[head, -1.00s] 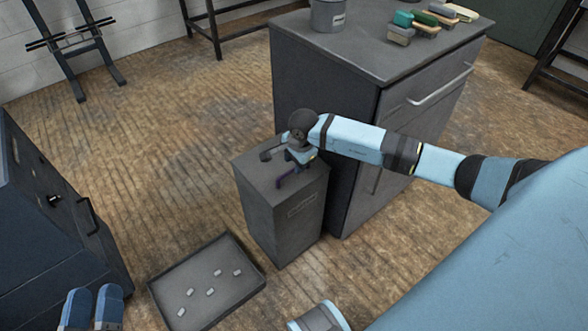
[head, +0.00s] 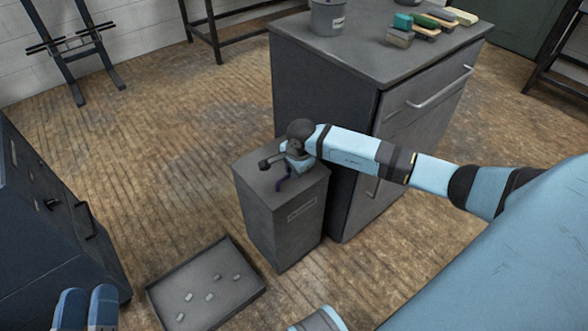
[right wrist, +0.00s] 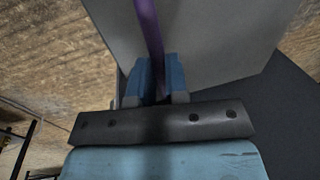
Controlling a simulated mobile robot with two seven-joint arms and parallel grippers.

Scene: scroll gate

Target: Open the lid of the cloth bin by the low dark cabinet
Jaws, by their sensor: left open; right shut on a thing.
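The cloth bin (head: 296,222) is a tall dark grey box with a label on its front, standing by the low dark cabinet (head: 325,90). Its lid (head: 256,181) looks down and level. A purple strap handle (head: 283,184) is on the lid. My right gripper (head: 289,172) is over the lid, its fingertips largely hidden by the wrist. In the right wrist view its blue fingers are shut on the purple strap (right wrist: 150,30), with the grey bin surface (right wrist: 215,40) behind. My left gripper (head: 87,309) is open and empty at the bottom left, away from the bin.
A shallow dark tray (head: 243,292) with several small pale pieces lies on the floor left of the bin. A dark blue cabinet (head: 60,240) stands at the left. A bucket (head: 327,16) and brushes (head: 425,25) are on the low cabinet. Open floor lies behind the bin.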

